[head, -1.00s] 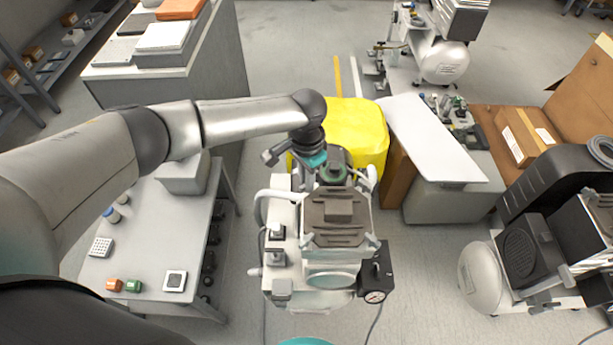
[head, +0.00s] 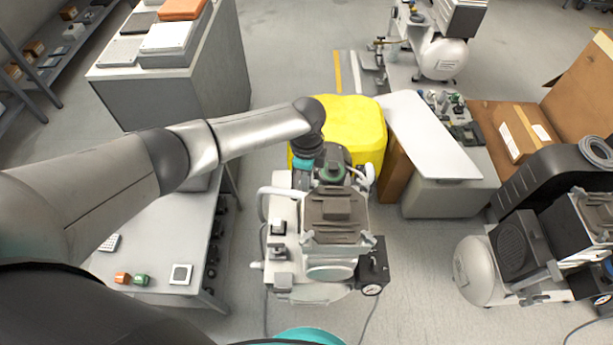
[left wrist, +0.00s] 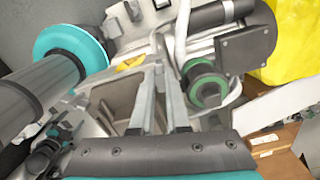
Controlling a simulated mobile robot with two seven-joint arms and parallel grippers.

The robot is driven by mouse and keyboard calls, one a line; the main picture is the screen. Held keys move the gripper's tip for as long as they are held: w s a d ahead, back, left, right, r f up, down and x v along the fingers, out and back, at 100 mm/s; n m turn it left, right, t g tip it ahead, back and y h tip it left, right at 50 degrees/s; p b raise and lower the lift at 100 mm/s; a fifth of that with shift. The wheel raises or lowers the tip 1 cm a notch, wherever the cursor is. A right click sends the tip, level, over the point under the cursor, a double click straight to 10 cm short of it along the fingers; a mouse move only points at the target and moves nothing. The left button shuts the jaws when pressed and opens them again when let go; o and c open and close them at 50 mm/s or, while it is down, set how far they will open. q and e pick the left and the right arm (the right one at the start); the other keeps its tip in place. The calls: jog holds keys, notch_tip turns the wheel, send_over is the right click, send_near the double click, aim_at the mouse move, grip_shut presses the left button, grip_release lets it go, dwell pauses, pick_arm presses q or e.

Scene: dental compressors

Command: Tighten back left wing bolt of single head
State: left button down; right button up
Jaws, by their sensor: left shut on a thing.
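The single head compressor (head: 335,222) stands upright in the middle of the head view, with a dark ribbed head on a white body. My left gripper (head: 303,180) is at its back left corner, pointing down; its fingertips are largely hidden there. In the left wrist view the two grey fingers (left wrist: 158,72) come close together at the compressor. They are shut on a small part, apparently the back left wing bolt, which is mostly hidden between them. A small yellow piece (left wrist: 130,63) shows beside the fingertips. My right gripper is not in view.
A yellow covered block (head: 352,130) stands right behind the compressor. A grey workbench (head: 160,240) is at left, and a gauge box (head: 372,270) sits at the compressor's right side. Another compressor (head: 520,250) stands at right. Floor is clear between them.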

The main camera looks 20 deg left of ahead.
pick_arm(q)
jog(key=m, duration=0.6)
jog(key=shift+d, duration=0.1)
dwell(0.5)
jog(key=c, duration=0.9)
grip_release()
notch_tip(320, 180, up, 15)
jog(key=p, duration=0.4)
jog(key=shift+r, duration=0.15)
